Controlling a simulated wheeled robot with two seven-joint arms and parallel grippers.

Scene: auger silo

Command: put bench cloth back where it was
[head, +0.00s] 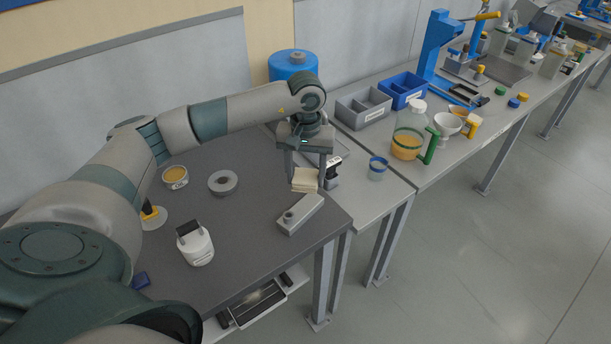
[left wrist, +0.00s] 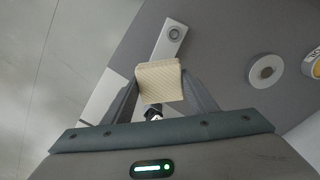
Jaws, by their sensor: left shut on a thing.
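The bench cloth (head: 305,179) is a folded, cream-coloured square. My left gripper (head: 305,172) is shut on it near the right edge of the dark bench (head: 255,240), beside the gap to the paler bench. In the left wrist view the cloth (left wrist: 159,82) sits between the two fingertips (left wrist: 160,85), its woven face towards the camera. I cannot tell whether its underside touches the bench. The gripper body hides part of the bench behind it. My right gripper is not in view.
A grey block with a round knob (head: 300,214) lies close in front of the cloth. A grey ring (head: 223,183), a tin (head: 175,177) and a white container (head: 195,244) stand further left. A blue-rimmed cup (head: 377,168) and a large jar (head: 407,143) stand right.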

